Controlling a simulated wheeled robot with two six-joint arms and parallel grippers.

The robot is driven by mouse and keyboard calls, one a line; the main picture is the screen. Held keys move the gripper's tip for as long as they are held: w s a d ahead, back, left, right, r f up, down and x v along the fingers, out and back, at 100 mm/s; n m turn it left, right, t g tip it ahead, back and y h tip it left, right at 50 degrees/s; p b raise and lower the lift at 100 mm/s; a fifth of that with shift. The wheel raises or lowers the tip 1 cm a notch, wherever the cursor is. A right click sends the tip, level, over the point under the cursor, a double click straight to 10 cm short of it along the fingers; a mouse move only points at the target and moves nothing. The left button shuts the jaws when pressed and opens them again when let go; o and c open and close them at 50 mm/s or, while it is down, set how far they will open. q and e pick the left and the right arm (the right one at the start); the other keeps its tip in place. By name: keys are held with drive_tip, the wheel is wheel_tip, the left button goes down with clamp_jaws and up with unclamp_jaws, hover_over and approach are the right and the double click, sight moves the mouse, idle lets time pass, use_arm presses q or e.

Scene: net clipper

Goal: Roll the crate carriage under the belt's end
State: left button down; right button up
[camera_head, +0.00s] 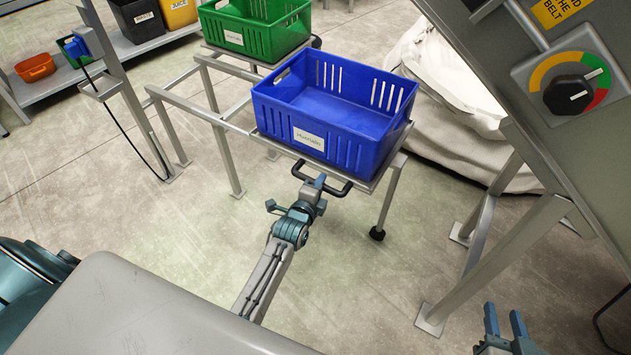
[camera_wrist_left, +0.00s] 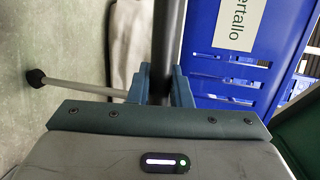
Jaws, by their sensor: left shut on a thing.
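The crate carriage (camera_head: 388,200) is a grey metal frame on legs with a dark castor (camera_head: 377,234). It bears a blue slotted crate (camera_head: 350,138) with a white label; the crate also shows in the left wrist view (camera_wrist_left: 205,62). My left gripper (camera_head: 314,184) is shut on the carriage's black handle (camera_head: 338,190), below the crate's front. In the left wrist view the dark bar (camera_wrist_left: 168,40) passes between the fingers. My right gripper (camera_head: 505,322) is open and empty at the lower right, apart from the carriage. The grey belt machine (camera_head: 560,130) stands right of the carriage.
A green crate (camera_head: 255,32) stands behind the blue one. The machine's slanted legs (camera_head: 478,230) stand on the floor at right, with a white sheet-like heap (camera_head: 440,75) behind. A dial (camera_head: 570,95) is on the machine. Shelves with bins (camera_head: 35,67) stand at upper left. Floor (camera_head: 370,290) in front is clear.

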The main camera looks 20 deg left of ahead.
use_arm(q)
drive_tip(key=shift+s+d+f, duration=0.15)
drive_tip(key=shift+f, duration=0.05)
use_arm(e)
drive_tip(key=shift+f, duration=0.1)
use_arm(q)
drive_tip(key=c, duration=1.5)
unclamp_jaws()
drive_tip(key=shift+d, duration=0.1)
drive_tip(key=shift+o, duration=0.7)
drive_tip(key=shift+d+r, duration=0.1)
drive_tip(key=shift+r, duration=0.05)
use_arm(e)
drive_tip(key=shift+s+d, duration=0.15)
drive_tip(key=shift+d, duration=0.05)
